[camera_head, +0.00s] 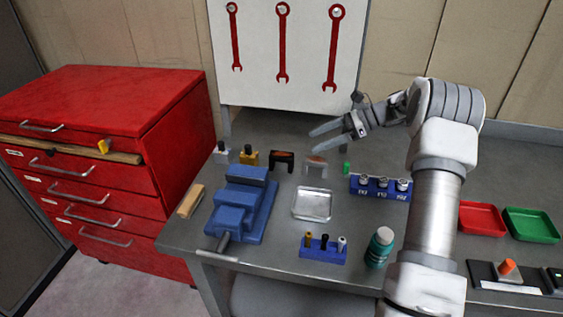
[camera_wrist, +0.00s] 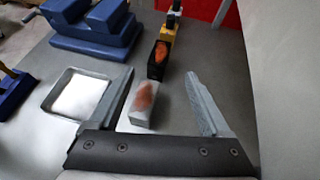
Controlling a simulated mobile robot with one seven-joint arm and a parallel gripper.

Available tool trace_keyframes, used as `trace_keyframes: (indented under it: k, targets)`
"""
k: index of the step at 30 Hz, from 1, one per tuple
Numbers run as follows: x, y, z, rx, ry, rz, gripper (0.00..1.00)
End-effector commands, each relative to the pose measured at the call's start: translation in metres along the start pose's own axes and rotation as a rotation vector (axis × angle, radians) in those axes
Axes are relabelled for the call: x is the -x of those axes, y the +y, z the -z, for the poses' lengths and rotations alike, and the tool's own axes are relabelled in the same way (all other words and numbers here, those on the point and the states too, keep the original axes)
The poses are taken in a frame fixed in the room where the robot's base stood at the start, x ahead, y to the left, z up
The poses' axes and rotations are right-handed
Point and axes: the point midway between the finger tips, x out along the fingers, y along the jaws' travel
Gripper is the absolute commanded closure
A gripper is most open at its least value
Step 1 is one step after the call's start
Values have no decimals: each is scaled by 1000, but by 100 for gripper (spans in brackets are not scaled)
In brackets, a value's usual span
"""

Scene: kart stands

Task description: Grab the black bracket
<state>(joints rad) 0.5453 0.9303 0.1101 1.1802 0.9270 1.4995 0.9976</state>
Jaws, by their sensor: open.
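The black bracket (camera_head: 282,160) stands on the grey workbench behind the blue vise, with a reddish-orange patch on it. In the wrist view the black bracket (camera_wrist: 157,69) shows near the level of the fingertips, between their lines. My gripper (camera_head: 319,139) is open and empty, to the right of the bracket and apparently above the bench. The wrist view shows both spread fingers of my gripper (camera_wrist: 160,74). A similar light grey bracket (camera_head: 315,168) stands just right of the black one; it shows nearer in the wrist view (camera_wrist: 143,114).
A yellow bracket (camera_head: 249,156) and a whitish one (camera_head: 221,154) stand left of the black bracket. The blue vise (camera_head: 240,205), a metal tray (camera_head: 312,204) and a blue socket holder (camera_head: 379,188) stand in front. A tool board (camera_head: 308,60) rises behind.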

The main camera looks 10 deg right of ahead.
Motion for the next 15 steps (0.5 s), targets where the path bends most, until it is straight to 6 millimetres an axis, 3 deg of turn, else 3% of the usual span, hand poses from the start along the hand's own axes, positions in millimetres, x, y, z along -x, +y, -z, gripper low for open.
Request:
trace_keyframes:
  k: [3,6,15]
  targets:
    - [-25,1,0,0,0,-4,19]
    - [-38,0,0,0,0,-1,19]
    - [-56,0,0,1,1,-2,19]
